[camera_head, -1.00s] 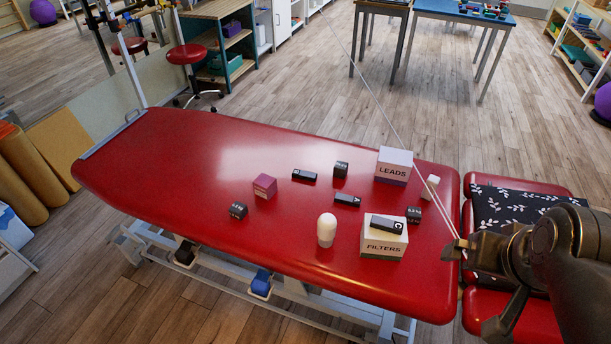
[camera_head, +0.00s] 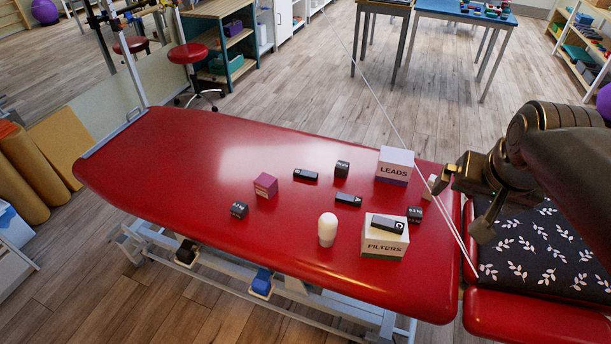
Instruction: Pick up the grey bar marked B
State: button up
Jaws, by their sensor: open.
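Three dark grey bars are in view. One bar (camera_head: 306,174) lies flat on the red couch, left of centre; its mark is too small to read, though the other two read A and C. The bar marked A (camera_head: 348,199) lies on the couch to its right and nearer. The bar marked C (camera_head: 388,225) rests on top of the FILTERS box (camera_head: 383,246). My gripper (camera_head: 459,207) is open and empty above the couch's right end, well to the right of all three bars.
The red couch (camera_head: 220,180) also bears a LEADS box (camera_head: 394,165), a white rounded object (camera_head: 327,229), a purple box (camera_head: 265,185), several small dark cubes and a white cube partly behind my gripper. The couch's left part is clear.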

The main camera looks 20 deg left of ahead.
jog(key=w+a+f, duration=0.2)
jog(key=w+a, duration=0.6)
jog(key=w, duration=0.6)
send_over(304, 175)
jog(key=s, duration=0.3)
jog(key=shift+n+g, duration=0.4)
jog(key=f, duration=3.2)
jog(key=shift+s+d, duration=0.1)
jog(key=shift+d, duration=0.1)
jog(key=shift+x, duration=3.25)
jog(key=shift+c, duration=0.6)
jog(key=shift+r, duration=0.1)
jog(key=c, duration=0.8)
